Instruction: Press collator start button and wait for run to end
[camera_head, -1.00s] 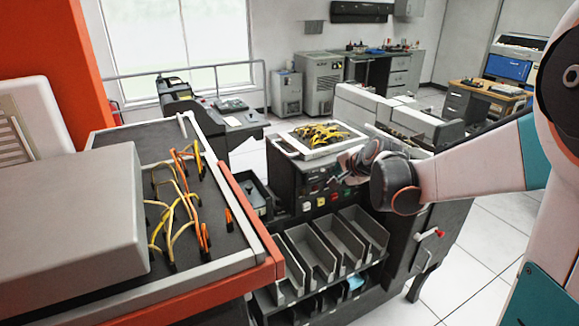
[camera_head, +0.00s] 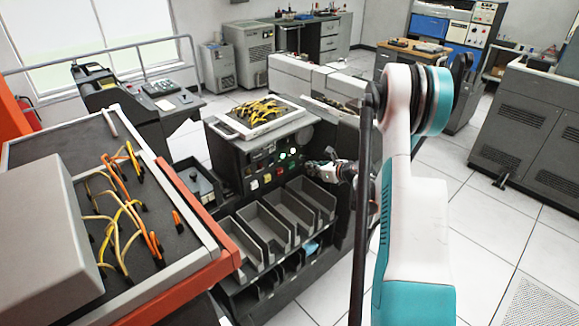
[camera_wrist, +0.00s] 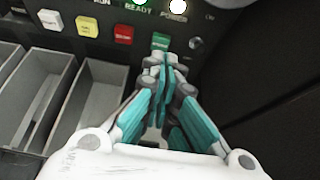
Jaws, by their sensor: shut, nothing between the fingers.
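The collator (camera_head: 228,152) is a dark machine with a control panel on its front. In the wrist view the panel carries a row of square buttons: white (camera_wrist: 50,18), yellow (camera_wrist: 87,26), red (camera_wrist: 123,34) and green (camera_wrist: 160,41). Above them a green lamp (camera_wrist: 140,2) marked READY and a white lamp (camera_wrist: 178,6) marked POWER are lit. My gripper (camera_wrist: 160,60) is shut and empty, its tips right at the lower edge of the green button; I cannot tell if they touch it. In the head view my gripper (camera_head: 311,168) is at the panel's right end.
A tray of yellow wires (camera_head: 262,113) sits on top of the collator. Grey card pockets (camera_head: 270,222) lie below the panel. An orange-edged machine (camera_head: 200,220) with loose wires stands at left. Open tiled floor (camera_head: 490,250) lies to the right.

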